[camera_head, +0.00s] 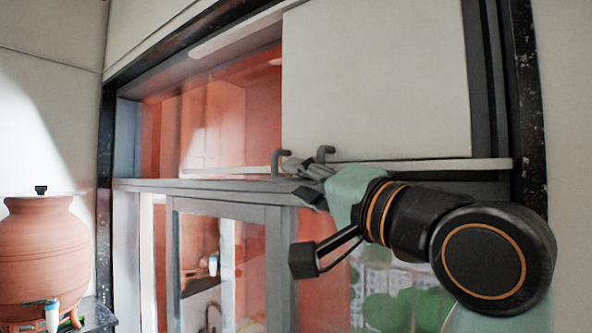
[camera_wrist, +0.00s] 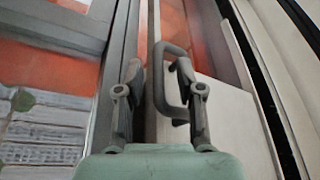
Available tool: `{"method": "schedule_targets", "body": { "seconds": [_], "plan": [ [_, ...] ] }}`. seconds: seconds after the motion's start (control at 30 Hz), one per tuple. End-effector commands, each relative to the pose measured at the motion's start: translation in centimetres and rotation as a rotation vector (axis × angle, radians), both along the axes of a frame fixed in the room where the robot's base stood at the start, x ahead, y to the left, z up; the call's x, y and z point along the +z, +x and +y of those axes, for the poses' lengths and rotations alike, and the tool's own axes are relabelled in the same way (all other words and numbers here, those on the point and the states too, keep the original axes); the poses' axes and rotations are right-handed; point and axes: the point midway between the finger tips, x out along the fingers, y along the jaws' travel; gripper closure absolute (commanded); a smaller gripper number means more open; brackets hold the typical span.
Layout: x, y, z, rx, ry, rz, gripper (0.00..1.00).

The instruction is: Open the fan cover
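The fan cover (camera_head: 375,85) appears to be the flat white panel in the upper window opening; its pale surface also shows in the wrist view (camera_wrist: 228,115). A grey curved handle (camera_wrist: 158,85) is at its lower edge. In the head view, two bent grey handle parts (camera_head: 281,160) show just above my gripper (camera_head: 312,182), which hides the rest. In the wrist view my gripper (camera_wrist: 158,72) is open, with a finger on each side of the handle's long bar. The right finger overlaps the handle's loop. I cannot tell whether either finger touches it.
A dark frame (camera_head: 105,200) surrounds the window, with a horizontal ledge (camera_head: 225,186) below the upper opening. Glass panes (camera_head: 205,235) lie beneath, close to my arm. A clay waterpot (camera_head: 42,250) stands at the far left on a dark counter (camera_head: 97,315).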

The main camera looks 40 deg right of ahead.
Motion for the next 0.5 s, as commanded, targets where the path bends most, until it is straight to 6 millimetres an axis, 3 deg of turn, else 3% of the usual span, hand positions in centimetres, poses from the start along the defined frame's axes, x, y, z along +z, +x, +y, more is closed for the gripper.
{"method": "schedule_targets", "body": {
  "seconds": [0.13,0.37,0.5],
  "plan": [
    [0.38,1.36,-0.16,-0.001,0.0,0.001,0.63],
    [0.27,1.54,-0.2,-0.002,-0.002,0.001,0.63],
    [0.27,1.53,-0.2,-0.002,-0.002,0.001,0.81]
  ]
}}
